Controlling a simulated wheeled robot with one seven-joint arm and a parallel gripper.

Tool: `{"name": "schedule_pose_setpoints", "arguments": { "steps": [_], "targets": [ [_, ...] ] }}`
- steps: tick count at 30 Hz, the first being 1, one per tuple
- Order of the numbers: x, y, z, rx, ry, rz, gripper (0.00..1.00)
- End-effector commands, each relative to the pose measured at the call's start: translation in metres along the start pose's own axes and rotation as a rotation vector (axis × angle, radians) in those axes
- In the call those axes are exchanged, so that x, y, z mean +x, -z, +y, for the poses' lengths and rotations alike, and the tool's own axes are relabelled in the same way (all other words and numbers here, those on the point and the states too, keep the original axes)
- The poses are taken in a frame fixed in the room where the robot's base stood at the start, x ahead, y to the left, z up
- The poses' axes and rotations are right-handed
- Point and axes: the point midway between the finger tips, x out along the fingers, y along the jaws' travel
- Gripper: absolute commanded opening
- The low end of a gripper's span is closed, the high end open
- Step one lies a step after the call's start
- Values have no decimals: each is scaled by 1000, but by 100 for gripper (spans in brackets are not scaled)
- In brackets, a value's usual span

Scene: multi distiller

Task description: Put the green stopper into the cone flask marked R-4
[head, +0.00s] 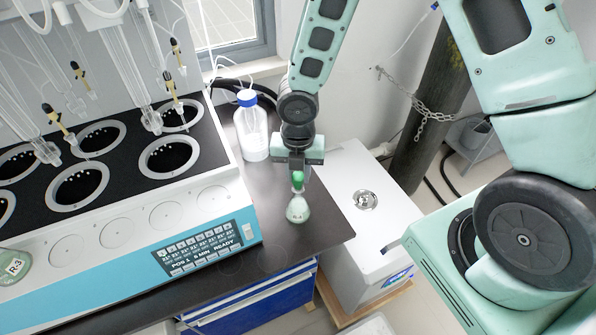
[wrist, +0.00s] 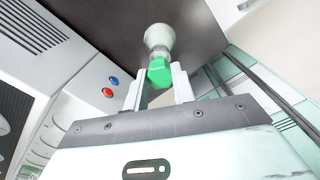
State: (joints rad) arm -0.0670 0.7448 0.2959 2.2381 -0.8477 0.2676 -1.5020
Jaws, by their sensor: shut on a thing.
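My gripper (head: 297,171) points down near the front right part of the dark bench and is shut on the green stopper (head: 297,179). In the wrist view the stopper (wrist: 159,73) sits between the two fingertips. A small clear cone flask (head: 297,209) with pale green contents stands upright on the bench below it. The stopper lines up with the flask's neck, at or just over its mouth; I cannot tell how deep it sits. The flask also shows in the wrist view (wrist: 160,38). I cannot read an R-4 mark on it.
The multi distiller (head: 165,215) with its ringed wells and glassware fills the left. A vessel marked R-3 (head: 15,266) is at the left edge. A white bottle with a blue cap (head: 252,128) stands behind my gripper. A white box (head: 368,225) is right of the bench edge.

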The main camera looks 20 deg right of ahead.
Motion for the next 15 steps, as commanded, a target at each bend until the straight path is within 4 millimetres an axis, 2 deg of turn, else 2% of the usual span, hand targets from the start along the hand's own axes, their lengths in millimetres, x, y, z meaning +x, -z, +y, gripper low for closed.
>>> {"name": "schedule_pose_setpoints", "arguments": {
  "steps": [15],
  "targets": [
    [11, 0, 0, 0, 0, 0, 5]
  ]
}}
